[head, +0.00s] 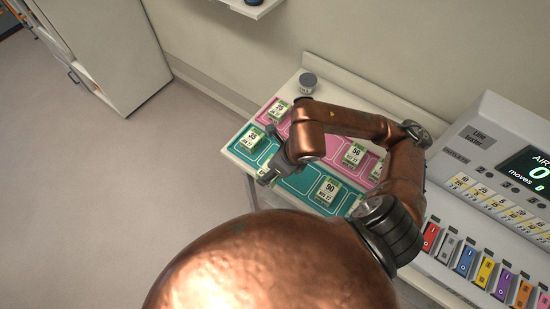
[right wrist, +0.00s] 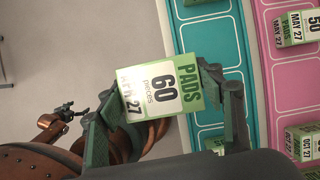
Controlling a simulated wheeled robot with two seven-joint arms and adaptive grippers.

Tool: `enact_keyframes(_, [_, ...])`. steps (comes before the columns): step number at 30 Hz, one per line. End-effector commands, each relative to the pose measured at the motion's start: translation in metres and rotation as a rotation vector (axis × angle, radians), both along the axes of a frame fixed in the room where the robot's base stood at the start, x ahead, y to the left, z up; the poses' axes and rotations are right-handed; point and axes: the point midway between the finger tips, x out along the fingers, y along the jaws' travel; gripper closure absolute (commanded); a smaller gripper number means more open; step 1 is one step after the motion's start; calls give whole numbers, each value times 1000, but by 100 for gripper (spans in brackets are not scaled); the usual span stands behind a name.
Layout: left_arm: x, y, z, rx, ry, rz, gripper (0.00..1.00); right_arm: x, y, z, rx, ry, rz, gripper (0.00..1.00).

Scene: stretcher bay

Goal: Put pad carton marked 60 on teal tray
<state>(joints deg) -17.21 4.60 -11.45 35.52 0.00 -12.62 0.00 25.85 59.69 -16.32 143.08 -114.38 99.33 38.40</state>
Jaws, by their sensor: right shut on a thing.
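My right gripper (right wrist: 158,88) is shut on the pad carton marked 60 (right wrist: 162,82), a white and green box between its fingers in the right wrist view. In the head view the right gripper (head: 272,172) is over the near left edge of the teal tray (head: 292,194), and the held carton is mostly hidden. The teal tray (right wrist: 213,42) has outlined compartments. On it are a carton marked 35 (head: 252,138) and one marked 90 (head: 328,191). My left gripper (right wrist: 65,113) shows small in the right wrist view; its jaws are unclear.
A pink tray (head: 335,146) lies behind the teal one, with cartons marked 35 (head: 279,111) and 56 (head: 354,153). A grey jar (head: 308,84) stands at the back. A console (head: 490,170) with coloured switches is at the right. Floor is open at the left.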

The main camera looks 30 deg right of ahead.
Motion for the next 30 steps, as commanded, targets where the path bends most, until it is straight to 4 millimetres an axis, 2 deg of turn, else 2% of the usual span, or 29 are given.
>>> enact_keyframes(1, [0,-1,3,-1,0,0,21,9,-9,-6,-1,8,-13,68])
enact_keyframes(9, [2,-1,11,-1,-4,-1,21,53,-45,-29,-1,6,-12,68])
enact_keyframes(15, [3,-1,12,-1,-4,-1,21,75,-60,-64,1,5,-9,68])
enact_keyframes(25, [3,-1,13,-1,-5,-1,21,89,-71,-85,0,2,-7,68])
enact_keyframes(30, [4,-1,20,-1,-6,-1,21,89,-72,-110,1,5,-5,68])
